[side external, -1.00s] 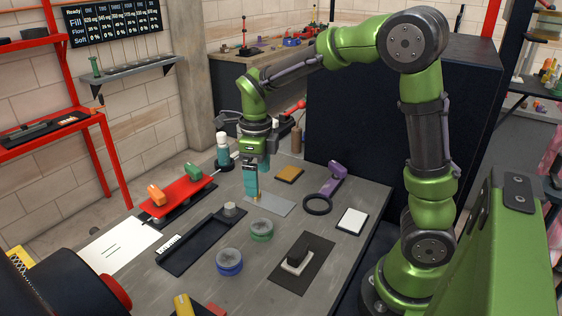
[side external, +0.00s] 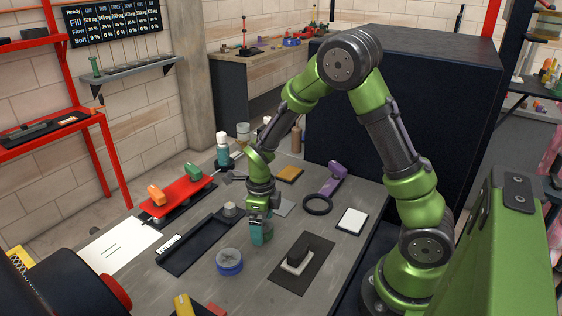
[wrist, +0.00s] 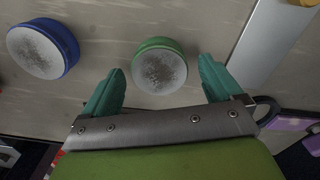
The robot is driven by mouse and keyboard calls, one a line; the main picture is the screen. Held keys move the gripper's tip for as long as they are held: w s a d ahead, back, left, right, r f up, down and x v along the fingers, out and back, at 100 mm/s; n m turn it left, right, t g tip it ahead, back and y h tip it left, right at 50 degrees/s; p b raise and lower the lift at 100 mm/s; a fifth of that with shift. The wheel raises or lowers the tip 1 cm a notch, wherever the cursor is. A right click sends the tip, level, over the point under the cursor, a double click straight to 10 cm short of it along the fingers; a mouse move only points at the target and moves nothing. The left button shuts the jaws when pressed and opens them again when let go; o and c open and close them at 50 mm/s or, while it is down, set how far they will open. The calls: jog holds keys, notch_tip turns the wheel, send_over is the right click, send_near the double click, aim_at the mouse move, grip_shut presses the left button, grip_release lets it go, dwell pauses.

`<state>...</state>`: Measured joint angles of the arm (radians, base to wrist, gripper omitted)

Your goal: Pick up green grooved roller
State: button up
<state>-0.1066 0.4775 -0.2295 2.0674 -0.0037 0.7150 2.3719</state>
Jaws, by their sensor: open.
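The green grooved roller (wrist: 158,68) shows in the wrist view as a round disc with a green rim and a pale, speckled top. It lies on the grey table, in the gap between the two teal fingertips of my gripper, and looks slightly beyond them. My gripper (side external: 261,238) is open and points down over the roller's spot in the side view. There it hides most or all of the roller. I cannot tell whether the fingers touch it.
A similar blue roller (side external: 230,263) lies close by, and it also shows in the wrist view (wrist: 43,50). A black tray (side external: 185,255) is to the left. A black ring (side external: 317,205) lies farther back.

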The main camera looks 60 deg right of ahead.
jog(key=shift+f, duration=0.35)
jog(key=shift+c, duration=0.4)
